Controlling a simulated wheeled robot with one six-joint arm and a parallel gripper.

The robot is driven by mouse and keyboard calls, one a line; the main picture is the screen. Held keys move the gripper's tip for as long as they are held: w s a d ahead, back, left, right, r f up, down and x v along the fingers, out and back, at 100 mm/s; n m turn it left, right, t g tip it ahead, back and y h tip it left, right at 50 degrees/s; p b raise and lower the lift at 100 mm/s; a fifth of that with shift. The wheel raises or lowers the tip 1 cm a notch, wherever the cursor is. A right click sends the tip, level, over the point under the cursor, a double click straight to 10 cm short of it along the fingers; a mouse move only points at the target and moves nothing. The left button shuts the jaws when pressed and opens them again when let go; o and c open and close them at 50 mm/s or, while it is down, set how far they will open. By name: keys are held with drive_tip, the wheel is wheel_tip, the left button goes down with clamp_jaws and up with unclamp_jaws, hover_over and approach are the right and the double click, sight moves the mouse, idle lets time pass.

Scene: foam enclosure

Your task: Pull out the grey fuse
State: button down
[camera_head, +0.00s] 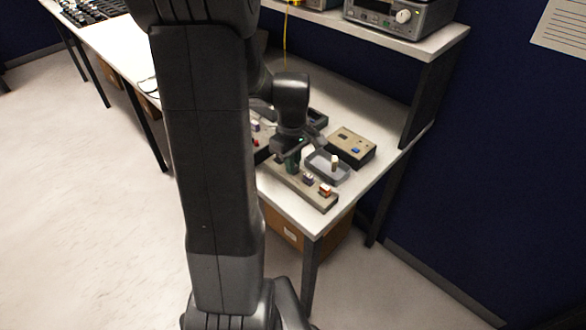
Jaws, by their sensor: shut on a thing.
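My gripper (291,158) is low over the pale fuse block (278,178) near the table's front edge. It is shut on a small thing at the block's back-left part. The fingers and arm mostly hide that thing, and I cannot make out its colour or whether it is still seated. Dark green shows at the fingertips. A dark purplish fuse (308,178) and a red fuse (325,191) stand in the block to the right of my gripper. I cannot pick out a grey fuse for sure.
A grey tray (316,172) with a cream piece (334,161) in it lies just behind the block. A beige box with a blue button (351,147) stands behind right. A shelf (425,48) with an instrument (400,14) overhangs the back. My arm hides the table's left-middle.

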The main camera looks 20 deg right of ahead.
drive_tip(key=shift+r, duration=0.1)
drive_tip(key=shift+r+p, duration=2.35)
drive_tip(key=shift+r, duration=0.55)
